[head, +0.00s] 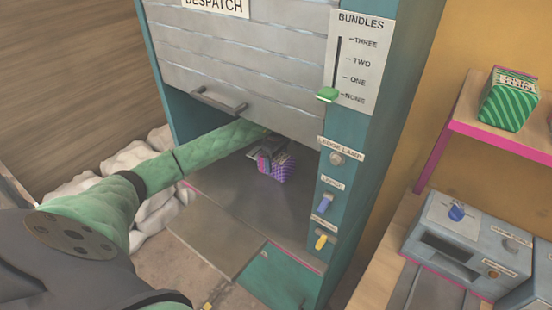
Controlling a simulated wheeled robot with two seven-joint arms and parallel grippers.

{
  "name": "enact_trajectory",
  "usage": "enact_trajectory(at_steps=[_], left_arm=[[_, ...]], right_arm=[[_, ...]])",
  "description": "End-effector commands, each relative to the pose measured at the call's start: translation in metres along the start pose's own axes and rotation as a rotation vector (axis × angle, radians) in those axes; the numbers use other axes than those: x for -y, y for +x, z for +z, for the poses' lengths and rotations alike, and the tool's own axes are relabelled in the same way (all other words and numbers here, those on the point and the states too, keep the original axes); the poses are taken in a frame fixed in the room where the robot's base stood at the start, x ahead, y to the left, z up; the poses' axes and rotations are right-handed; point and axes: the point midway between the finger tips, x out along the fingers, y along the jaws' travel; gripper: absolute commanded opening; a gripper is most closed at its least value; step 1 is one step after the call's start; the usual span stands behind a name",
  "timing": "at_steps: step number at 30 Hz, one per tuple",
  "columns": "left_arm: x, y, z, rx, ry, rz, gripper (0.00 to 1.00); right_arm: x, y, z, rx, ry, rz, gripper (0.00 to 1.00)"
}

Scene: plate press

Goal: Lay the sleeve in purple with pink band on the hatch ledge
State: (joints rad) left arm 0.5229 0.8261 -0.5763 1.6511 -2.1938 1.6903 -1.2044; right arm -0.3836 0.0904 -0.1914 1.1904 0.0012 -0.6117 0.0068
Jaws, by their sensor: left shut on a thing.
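The purple sleeve with a pink band (276,167) is inside the despatch hatch, under the partly raised shutter (240,60). It is at or just above the hatch ledge (235,205); I cannot tell whether it touches. My left arm reaches in from the left through the opening. My left gripper (268,150) is shut on the sleeve, and its fingers are partly hidden by the shutter's lower edge and the sleeve. My right gripper is not in view.
The teal right post carries a bundles slider (327,95) at NONE, a ledge lamp knob (337,157), and blue (325,203) and yellow (321,241) switches. White sacks (135,160) lie left. A green striped pack (508,100) stands on a shelf at right, above a grey machine (465,240).

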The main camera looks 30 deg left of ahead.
Motion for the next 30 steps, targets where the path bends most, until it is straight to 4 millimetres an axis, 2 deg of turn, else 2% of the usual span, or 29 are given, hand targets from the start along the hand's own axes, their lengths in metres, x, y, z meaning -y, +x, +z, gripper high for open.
enact_trajectory(at_steps=[7, 19, 20, 22, 30], left_arm=[[-0.0003, 0.0047, -0.0006, 0.0, -0.001, 0.001, 0.42], [-0.0002, 0.0077, -0.0003, -0.001, 0.0, 0.001, 0.42], [0.0, 0.0074, -0.0002, -0.001, 0.0, 0.0, 0.78], [0.0, 0.0073, -0.0002, 0.0, 0.0, 0.0, 0.92], [0.0, 0.0072, -0.0002, 0.0, 0.0, 0.0, 0.94]], right_arm=[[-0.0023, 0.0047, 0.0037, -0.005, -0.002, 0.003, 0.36], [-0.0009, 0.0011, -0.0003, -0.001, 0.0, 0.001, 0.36], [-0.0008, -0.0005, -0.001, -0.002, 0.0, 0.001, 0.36], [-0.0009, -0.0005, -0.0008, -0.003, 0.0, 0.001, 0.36], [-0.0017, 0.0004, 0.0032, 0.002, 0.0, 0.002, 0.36]])
